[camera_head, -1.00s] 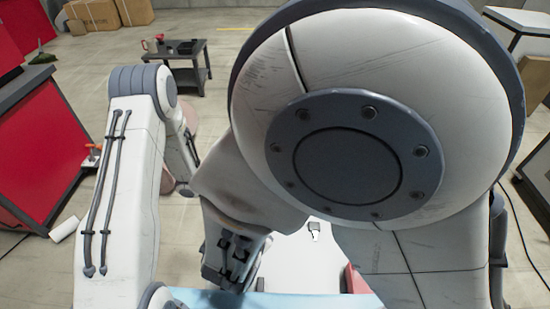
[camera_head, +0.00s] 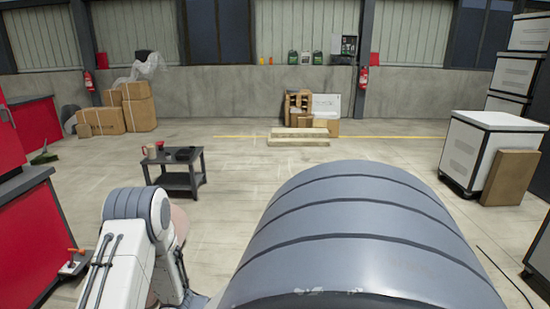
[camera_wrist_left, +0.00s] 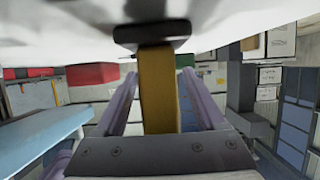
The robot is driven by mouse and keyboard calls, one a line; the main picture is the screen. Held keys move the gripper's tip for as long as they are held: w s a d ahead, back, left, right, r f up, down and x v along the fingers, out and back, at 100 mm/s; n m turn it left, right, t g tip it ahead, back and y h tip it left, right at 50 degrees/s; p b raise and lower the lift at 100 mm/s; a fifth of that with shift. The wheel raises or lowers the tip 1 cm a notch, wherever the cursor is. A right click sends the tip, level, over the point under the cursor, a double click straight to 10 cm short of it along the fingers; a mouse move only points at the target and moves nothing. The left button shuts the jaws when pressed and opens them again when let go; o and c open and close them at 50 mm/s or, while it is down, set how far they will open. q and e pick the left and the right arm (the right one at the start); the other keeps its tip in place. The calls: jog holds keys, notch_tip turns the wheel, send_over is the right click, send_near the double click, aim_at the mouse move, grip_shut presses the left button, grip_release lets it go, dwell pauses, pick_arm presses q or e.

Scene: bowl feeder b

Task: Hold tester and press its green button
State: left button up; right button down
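In the left wrist view, a yellow-brown upright bar, which I take to be part of the tester (camera_wrist_left: 158,95), stands between the fingers of my left gripper (camera_wrist_left: 160,76). A black plate (camera_wrist_left: 152,34) joins its top, below a large pale surface. The bar's lower end is hidden behind the gripper body. No green button shows. In the head view, neither gripper is visible, and my own arm fills the lower middle.
A dark side table (camera_head: 174,178) with small items stands left of centre. Red cabinets (camera_head: 30,230) are at the left, and a white cabinet (camera_head: 485,150) is at the right. Cardboard boxes (camera_head: 125,110) stand by the back wall. A light-blue surface (camera_wrist_left: 45,125) lies left in the wrist view.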

pick_arm(q)
jog(key=v, duration=1.2)
jog(key=shift+a, duration=0.2)
jog(key=a+p, duration=0.1)
jog(key=a, duration=0.6)
jog(key=shift+a, duration=0.35)
